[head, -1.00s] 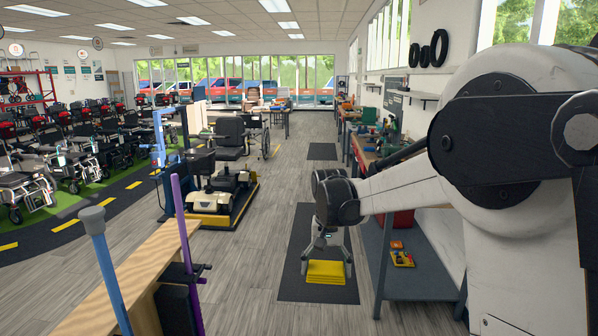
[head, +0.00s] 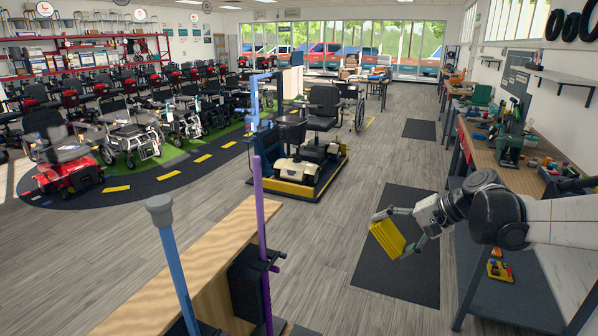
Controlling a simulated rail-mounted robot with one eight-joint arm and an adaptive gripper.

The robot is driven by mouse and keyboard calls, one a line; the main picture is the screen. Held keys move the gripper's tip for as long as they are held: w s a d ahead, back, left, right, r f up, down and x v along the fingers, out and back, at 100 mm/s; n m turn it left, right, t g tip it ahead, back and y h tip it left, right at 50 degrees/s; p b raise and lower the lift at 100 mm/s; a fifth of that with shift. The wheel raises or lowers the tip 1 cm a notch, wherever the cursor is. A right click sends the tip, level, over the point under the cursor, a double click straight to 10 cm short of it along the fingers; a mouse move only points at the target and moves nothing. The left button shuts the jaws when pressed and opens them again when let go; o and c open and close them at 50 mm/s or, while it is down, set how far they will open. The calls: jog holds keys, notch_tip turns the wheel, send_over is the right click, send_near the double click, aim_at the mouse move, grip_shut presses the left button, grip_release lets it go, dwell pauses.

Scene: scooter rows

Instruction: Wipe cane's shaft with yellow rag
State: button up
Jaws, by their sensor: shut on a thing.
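My gripper (head: 391,236) is shut on the yellow rag (head: 386,240), a folded, ridged yellow block. It holds the rag in the air above the dark floor mat, tilted. A blue cane (head: 178,270) with a grey top stands upright, slightly tilted, in the front left. A purple cane (head: 261,215) stands to its right, held by a black bracket on the wooden stand. Both canes are well to the left of my gripper and apart from it. I cannot tell which one the task means. Their lower ends are cut off by the picture's bottom edge.
A wooden-topped stand (head: 215,235) is beside the canes. A mobility scooter on a platform (head: 300,180) stands behind them. A workbench (head: 520,160) with tools runs along the right. The floor between my gripper and the canes is clear.

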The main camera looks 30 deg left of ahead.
jog(key=s+a+r+y+p, duration=0.1)
jog(key=s+a+r+y, duration=0.2)
jog(key=a, duration=0.6)
jog(key=s+a+r+g+y+p, duration=0.1)
jog(key=s+a+r+y, duration=0.1)
jog(key=a+r, duration=0.4)
jog(key=s+a+r+n+g+y+p, duration=0.1)
jog(key=s+a+r+y, duration=0.2)
jog(key=a, duration=1)
jog(key=shift+s+r+y, duration=0.3)
jog(key=shift+s+r, duration=0.7)
jog(key=shift+r, duration=0.2)
jog(key=shift+s+a, duration=0.15)
jog(key=shift+a, duration=0.9)
jog(key=w, duration=0.1)
jog(key=w+b, duration=0.1)
jog(key=w, duration=0.2)
jog(key=shift+a+b, duration=0.35)
jog(key=shift+s, duration=0.1)
